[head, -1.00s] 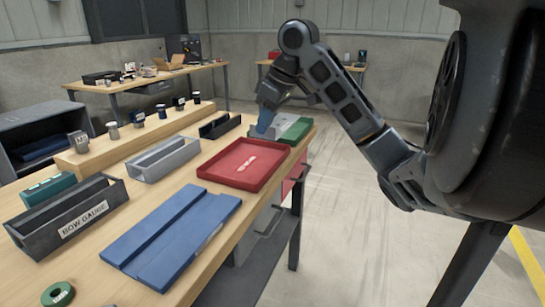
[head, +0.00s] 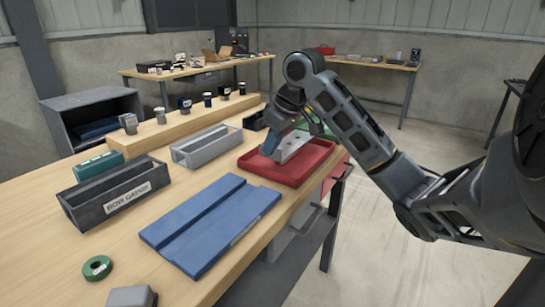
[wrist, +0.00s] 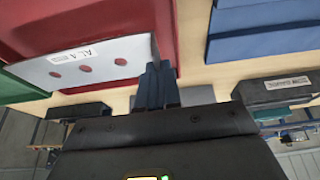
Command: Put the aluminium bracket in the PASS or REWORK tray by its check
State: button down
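The aluminium bracket (head: 293,147) is a pale grey plate with a turned-up edge. In the wrist view the bracket (wrist: 110,60) shows round holes and a white label that seems to read AL. My gripper (head: 270,146) is shut on the bracket's edge, and its blue fingers (wrist: 157,84) show beside it in the wrist view. The bracket is at the red tray (head: 288,176); whether it touches the tray floor I cannot tell. The green tray (head: 318,128) is just behind, partly hidden by my arm. It also shows in the wrist view (wrist: 20,90).
A blue grooved block (head: 205,228) lies in front of the red tray. A grey channel (head: 207,147) and a dark bow gauge (head: 115,192) stand to the left. A green ring (head: 97,268) lies near the front. Floor is open to the right.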

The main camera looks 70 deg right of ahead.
aim_at(272, 158)
jog(key=shift+f, duration=1.75)
jog(key=shift+f, duration=0.2)
jog(key=c, duration=1.6)
grip_release()
jog(key=shift+s+r, duration=0.15)
jog(key=shift+r, duration=0.45)
jog(key=p+v, duration=0.1)
jog(key=v, duration=1)
jog(key=shift+s+p, duration=0.1)
jog(key=shift+p, duration=0.2)
